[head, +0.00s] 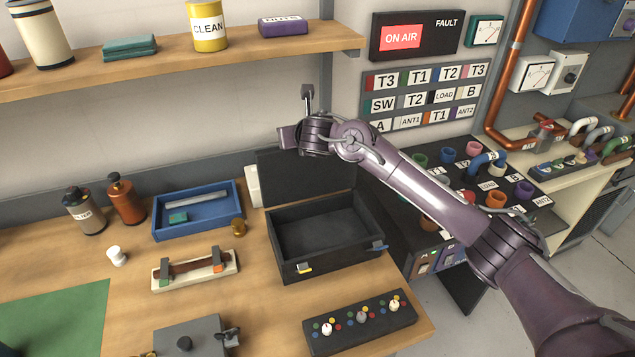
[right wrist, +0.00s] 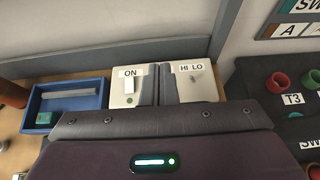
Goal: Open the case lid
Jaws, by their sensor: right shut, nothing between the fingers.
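The black case (head: 325,265) stands on the wooden bench with its lid (head: 305,178) raised and tilted back behind the box. The inside of the box is visible and looks empty. A yellow latch (head: 304,268) and a blue latch (head: 378,246) sit on its front. My right gripper (head: 308,92) is shut and empty, above and behind the raised lid near the wall. My left gripper is not in view.
A blue tray (head: 222,216) and a clamp block (head: 197,272) lie left of the case. A knob panel (head: 360,322) is in front. A shelf (head: 180,50) hangs at upper left.

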